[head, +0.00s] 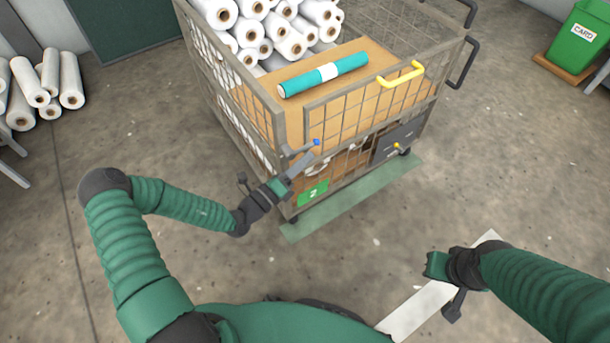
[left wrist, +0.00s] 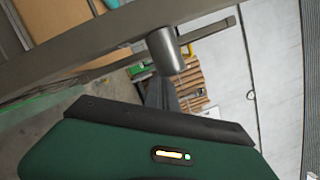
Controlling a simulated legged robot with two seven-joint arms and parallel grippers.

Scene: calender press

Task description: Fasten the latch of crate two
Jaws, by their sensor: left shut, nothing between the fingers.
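Crate two (head: 290,125) is a wire-mesh cage trolley with a green label "2" (head: 313,193) low on its near left corner. A grey lever with a blue knob (head: 317,142), which looks like the latch, sits at that corner above the label. My left gripper (head: 294,168) is shut and empty, close below the lever; I cannot tell whether they touch. In the left wrist view a metal bar with a grey cylinder (left wrist: 165,50) is just beyond my left fingers (left wrist: 160,95). My right gripper (head: 440,287) hangs over the floor, away from the crate; its jaw opening is unclear.
The crate holds white rolls (head: 265,30), a brown board and a teal roll (head: 325,74). A yellow handle (head: 402,75) is on its front gate, and a yellow knob (head: 397,147) sits lower right. A green bin (head: 578,40) stands far right.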

